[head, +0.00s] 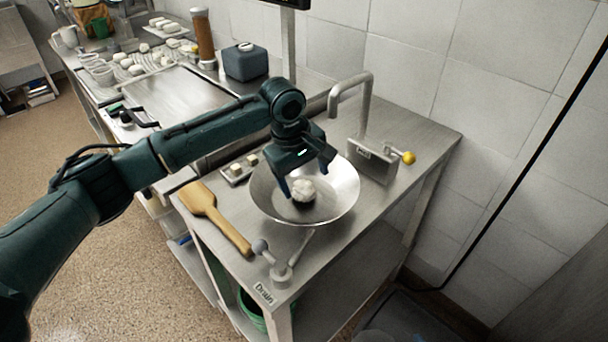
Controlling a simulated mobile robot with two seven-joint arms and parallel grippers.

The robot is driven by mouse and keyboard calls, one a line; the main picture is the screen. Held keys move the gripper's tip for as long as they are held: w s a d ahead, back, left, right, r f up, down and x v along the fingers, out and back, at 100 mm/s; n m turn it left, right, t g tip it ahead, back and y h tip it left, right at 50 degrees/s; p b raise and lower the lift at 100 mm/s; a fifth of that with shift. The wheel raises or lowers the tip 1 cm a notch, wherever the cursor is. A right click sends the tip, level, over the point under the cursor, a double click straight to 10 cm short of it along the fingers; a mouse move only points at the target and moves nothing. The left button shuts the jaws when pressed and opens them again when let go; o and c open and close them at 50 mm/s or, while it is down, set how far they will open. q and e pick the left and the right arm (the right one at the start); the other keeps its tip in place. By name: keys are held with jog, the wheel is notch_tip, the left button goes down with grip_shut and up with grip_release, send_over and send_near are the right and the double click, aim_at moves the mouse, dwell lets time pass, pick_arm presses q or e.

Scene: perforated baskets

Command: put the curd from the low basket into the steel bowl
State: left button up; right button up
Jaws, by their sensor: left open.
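The steel bowl (342,187) stands on the steel table at the centre of the head view. I cannot tell whether the fingers touch the curd. My right gripper is not in view. I cannot make out which container is the low basket.
A wooden paddle (212,212) lies left of the bowl. A lever with a ball knob (281,272) is in front. A small tray with pale pieces (238,172) is at the left.

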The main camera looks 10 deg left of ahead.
aim_at(304, 187)
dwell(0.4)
pick_arm(q)
jog(key=shift+r, duration=0.2)
jog(key=p+v, duration=0.1)
jog(key=p, duration=0.1)
jog(key=p+v, duration=0.4)
jog(key=p, duration=0.1)
jog(key=shift+w+d, duration=0.35)
jog(key=shift+d, duration=0.1)
jog(key=shift+p+v, duration=0.6)
jog(key=shift+v, duration=0.25)
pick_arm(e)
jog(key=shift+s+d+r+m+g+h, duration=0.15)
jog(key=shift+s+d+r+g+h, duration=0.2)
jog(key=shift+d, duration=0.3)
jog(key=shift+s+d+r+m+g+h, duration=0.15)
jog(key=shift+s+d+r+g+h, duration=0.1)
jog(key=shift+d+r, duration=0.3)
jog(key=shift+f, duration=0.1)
